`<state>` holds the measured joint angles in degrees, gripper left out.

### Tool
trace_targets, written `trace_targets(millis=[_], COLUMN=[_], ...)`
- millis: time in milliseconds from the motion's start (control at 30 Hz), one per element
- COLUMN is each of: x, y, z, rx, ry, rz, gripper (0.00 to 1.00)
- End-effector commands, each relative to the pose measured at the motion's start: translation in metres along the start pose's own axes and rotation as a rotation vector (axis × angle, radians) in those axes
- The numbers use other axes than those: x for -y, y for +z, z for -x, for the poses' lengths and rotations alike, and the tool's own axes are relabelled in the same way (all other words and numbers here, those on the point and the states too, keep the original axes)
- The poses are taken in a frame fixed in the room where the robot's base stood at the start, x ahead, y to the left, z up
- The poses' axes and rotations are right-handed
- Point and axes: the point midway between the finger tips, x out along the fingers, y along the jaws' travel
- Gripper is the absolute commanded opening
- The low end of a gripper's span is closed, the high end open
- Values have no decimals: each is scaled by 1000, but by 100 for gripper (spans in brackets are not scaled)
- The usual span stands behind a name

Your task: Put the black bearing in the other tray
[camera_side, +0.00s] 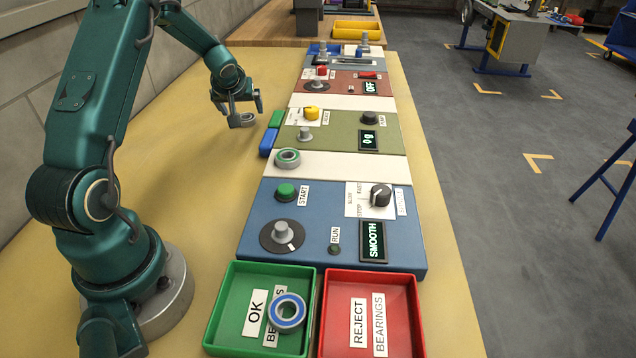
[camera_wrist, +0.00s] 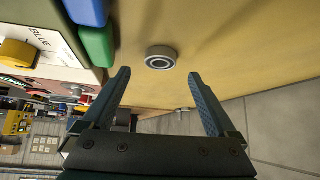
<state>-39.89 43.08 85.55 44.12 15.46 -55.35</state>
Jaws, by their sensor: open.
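A bearing with a grey metal ring and a dark seal (camera_side: 242,120) lies flat on the yellow bench, left of the panels; it also shows in the wrist view (camera_wrist: 160,58). It appears to be the black bearing. My gripper (camera_side: 238,104) is open and empty above it, fingers pointing down. In the wrist view, the bearing lies beyond and between my fingertips (camera_wrist: 159,75), touching neither. The green OK tray (camera_side: 222,312) at the front holds a blue-sealed bearing (camera_side: 275,314). The red REJECT tray (camera_side: 408,300) beside it is empty.
A green-sealed bearing (camera_side: 288,158) sits on the white strip between the olive panel (camera_side: 345,140) and blue panel (camera_side: 325,215). A green block (camera_side: 276,118) and a blue block (camera_side: 268,142) stand at the olive panel's left edge, near my gripper. Knobs rise from the panels.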

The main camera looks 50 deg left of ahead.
Motion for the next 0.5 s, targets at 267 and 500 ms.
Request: trace_targets(millis=[267,500], x=[-37,-65], y=[2,44], z=[82,188], rx=[8,62], ry=[48,153], rz=[-119,-308], gripper=[93,93])
